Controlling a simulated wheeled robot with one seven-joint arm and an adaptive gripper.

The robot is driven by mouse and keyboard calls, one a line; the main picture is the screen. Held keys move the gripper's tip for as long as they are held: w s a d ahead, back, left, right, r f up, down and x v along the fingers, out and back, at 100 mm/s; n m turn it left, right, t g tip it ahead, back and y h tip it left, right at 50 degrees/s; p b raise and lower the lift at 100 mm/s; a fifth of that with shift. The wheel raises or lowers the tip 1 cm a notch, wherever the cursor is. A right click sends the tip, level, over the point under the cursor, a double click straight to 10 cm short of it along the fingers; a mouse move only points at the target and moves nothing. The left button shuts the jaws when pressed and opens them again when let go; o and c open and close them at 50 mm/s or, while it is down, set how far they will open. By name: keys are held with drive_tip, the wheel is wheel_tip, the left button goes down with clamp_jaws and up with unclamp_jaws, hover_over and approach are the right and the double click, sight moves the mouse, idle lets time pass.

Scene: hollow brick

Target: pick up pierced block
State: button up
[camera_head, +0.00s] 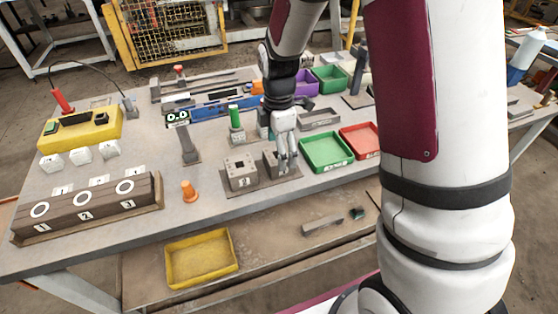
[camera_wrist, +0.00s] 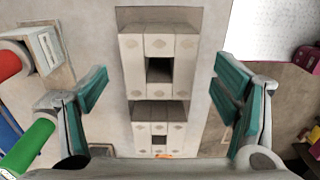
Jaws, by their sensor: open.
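Two grey blocks stand side by side on a brown base plate (camera_head: 262,187). The left block (camera_head: 240,172) has a square hole and small marks on its top. The right block (camera_head: 270,160) is partly hidden behind my gripper. In the wrist view, one block (camera_wrist: 131,60) with a large dark square opening is at upper middle, and the other (camera_wrist: 145,138), with a smaller central hole, is below it. My gripper (camera_head: 284,158) is open over the right block. Its teal fingers (camera_wrist: 165,92) are apart to either side of the blocks, with nothing between them gripped.
Green (camera_head: 328,151) and red (camera_head: 362,138) trays lie right of the blocks. A green cylinder (camera_head: 234,115) stands behind them. An orange cone (camera_head: 189,192) and a grey post (camera_head: 188,150) stand left. A yellow tray (camera_head: 201,258) lies on the lower shelf.

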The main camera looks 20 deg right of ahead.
drive_tip(key=shift+f, duration=1.5)
drive_tip(key=shift+c, duration=0.6)
drive_tip(key=c, duration=1.4)
drive_tip(key=shift+w+r, duration=0.1)
drive_tip(key=shift+r, duration=0.05)
